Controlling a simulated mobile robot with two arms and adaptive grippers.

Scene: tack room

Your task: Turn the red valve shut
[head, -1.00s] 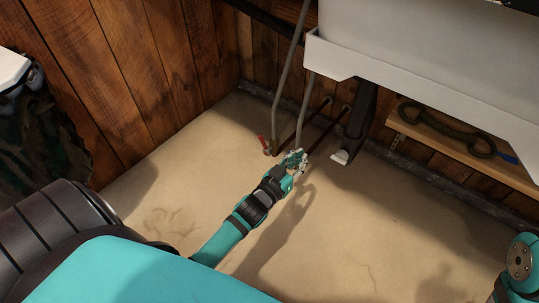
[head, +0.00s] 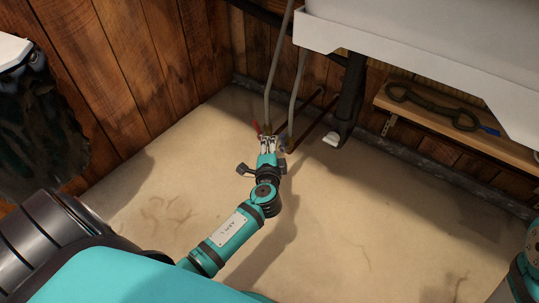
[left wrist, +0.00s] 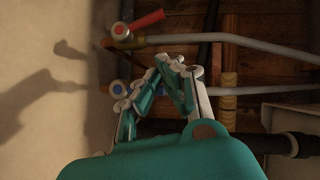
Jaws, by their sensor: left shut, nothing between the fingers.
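The red valve (left wrist: 148,19) is a lever on a metal body at the end of a grey pipe, at the top left of the left wrist view. Its lever points right and slightly up there, at an angle to the pipe. In the head view the red lever (head: 256,128) is a small sliver just left of my left gripper (head: 268,141). In the left wrist view my left gripper (left wrist: 172,64) is shut and empty, below and right of the red lever, with a visible gap. A blue-marked valve (left wrist: 118,88) sits beside its fingers, partly hidden. My right gripper is out of view.
Two grey pipes (head: 276,72) run up to a white basin (head: 420,45). A dark drain pipe (head: 351,92) stands right of them. A wooden shelf (head: 430,121) holds a dark looped object. A dark bin bag (head: 40,140) is at left. The middle floor is clear.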

